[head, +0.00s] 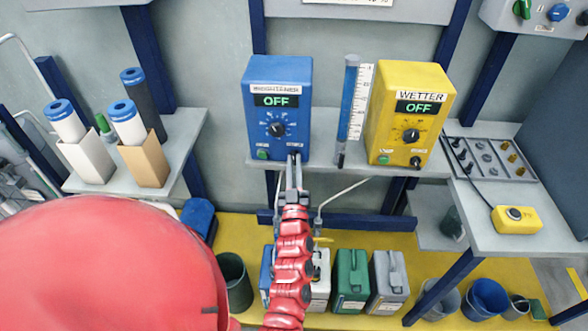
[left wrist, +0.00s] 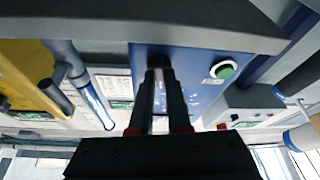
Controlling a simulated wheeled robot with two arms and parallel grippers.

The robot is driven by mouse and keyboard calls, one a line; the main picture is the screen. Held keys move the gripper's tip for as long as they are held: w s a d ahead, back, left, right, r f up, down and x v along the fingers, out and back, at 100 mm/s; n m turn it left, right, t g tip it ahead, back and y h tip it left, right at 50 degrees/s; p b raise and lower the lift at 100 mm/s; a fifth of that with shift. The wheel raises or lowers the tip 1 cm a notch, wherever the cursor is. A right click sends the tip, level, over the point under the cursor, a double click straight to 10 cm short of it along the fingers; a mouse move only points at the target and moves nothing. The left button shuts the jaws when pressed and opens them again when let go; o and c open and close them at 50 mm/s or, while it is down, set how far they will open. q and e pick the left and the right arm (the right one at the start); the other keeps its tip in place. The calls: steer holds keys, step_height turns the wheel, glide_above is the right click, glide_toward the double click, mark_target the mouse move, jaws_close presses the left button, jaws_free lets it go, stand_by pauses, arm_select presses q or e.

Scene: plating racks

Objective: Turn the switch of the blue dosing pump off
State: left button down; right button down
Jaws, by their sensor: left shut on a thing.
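The blue dosing pump (head: 279,104), labelled BRIGHTENER, stands on the grey shelf, and its display (head: 276,101) reads OFF. It has a black dial (head: 277,129) in the middle and a green button (head: 262,154) at the lower left. My left gripper (head: 294,166) reaches up from below to the lower right of the pump's front and is shut on the switch there, which the fingertips mostly hide. In the left wrist view the two dark fingers (left wrist: 160,95) lie against the blue pump's front (left wrist: 190,62), beside the green button (left wrist: 223,70). My right gripper is not in view.
A yellow pump (head: 408,90), labelled WETTER and reading OFF, stands to the right, with a blue measuring tube (head: 348,100) between the pumps. Filter cartridges stand on the left shelf. A yellow switch box (head: 516,219) lies on the right table. Canisters and buckets stand below.

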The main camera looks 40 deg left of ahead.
arm_select(q)
steer(key=n+g+y, duration=0.1)
steer(key=n, duration=0.2)
steer(key=n+g+y+b, duration=0.1)
steer(key=n, duration=0.2)
steer(key=shift+n+g, duration=0.3)
steer(key=shift+g, duration=0.1)
steer(key=shift+n, duration=0.3)
steer(key=c, duration=0.9)
jaws_free()
steer(key=b+v, duration=0.1)
steer(key=v, duration=1.6)
steer(key=shift+d, duration=0.3)
